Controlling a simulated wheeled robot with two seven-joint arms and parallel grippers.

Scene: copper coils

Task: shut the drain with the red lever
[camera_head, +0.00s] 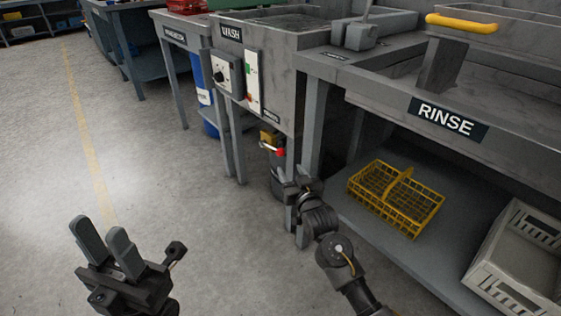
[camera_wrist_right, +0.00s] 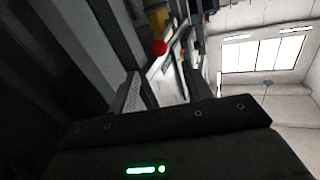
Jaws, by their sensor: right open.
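The red-tipped lever (camera_head: 280,152) sticks out from a yellow valve body (camera_head: 268,138) low under the WASH station, in front of a dark cylinder. My right gripper (camera_head: 302,178) is just in front of and below the lever in the head view, apart from it. In the right wrist view the red lever end (camera_wrist_right: 159,47) shows beyond the open fingers (camera_wrist_right: 168,88), with yellow behind it. My left gripper (camera_head: 104,240) is at the lower left over bare floor, fingers apart and empty.
The WASH station (camera_head: 231,33) has a control panel with a dark knob. Floor at left is clear.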

